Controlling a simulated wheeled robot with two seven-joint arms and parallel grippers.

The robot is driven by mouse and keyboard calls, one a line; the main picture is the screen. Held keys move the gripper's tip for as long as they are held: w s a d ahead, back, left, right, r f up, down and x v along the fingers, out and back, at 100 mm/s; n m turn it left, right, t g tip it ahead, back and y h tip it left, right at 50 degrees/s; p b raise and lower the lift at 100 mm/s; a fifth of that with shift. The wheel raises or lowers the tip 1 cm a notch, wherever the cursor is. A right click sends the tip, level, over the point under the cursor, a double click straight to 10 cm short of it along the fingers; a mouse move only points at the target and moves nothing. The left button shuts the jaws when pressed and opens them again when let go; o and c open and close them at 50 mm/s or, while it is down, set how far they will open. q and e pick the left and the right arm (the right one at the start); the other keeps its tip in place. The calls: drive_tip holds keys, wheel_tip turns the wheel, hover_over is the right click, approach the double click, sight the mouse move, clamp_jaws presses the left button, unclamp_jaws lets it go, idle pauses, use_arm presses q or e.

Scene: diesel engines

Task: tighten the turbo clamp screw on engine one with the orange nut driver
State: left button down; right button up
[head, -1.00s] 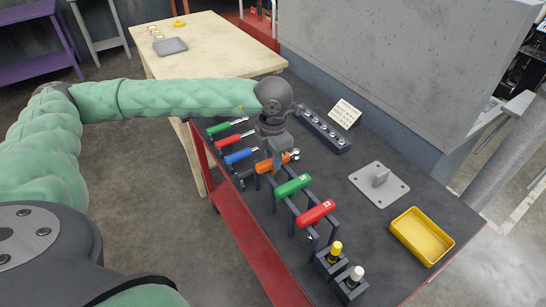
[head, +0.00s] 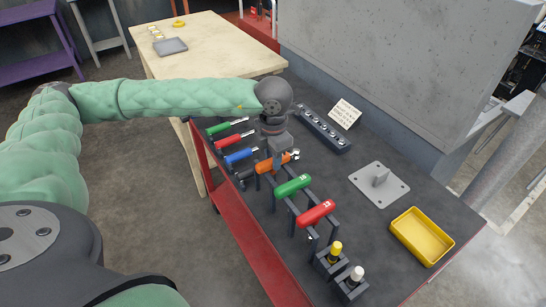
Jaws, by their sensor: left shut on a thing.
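The orange nut driver (head: 267,166) lies across its rack on the dark bench top, between the black-handled tool and the green driver. My left gripper (head: 277,164) reaches down over it from above and is shut on its handle. The driver still appears to lie at rack height. My right gripper does not show. Neither the engine nor the turbo clamp screw can be made out in this view.
Green (head: 293,185) and red (head: 315,213) drivers lie close by in the rack. A socket rail (head: 325,133), a grey plate (head: 379,185), a yellow tray (head: 421,236) and two small bottles (head: 335,252) stand on the bench (head: 345,195).

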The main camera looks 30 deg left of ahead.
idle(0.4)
use_arm(q)
wheel_tip(320, 180, up, 16)
drive_tip(key=p, duration=0.3)
idle(1.3)
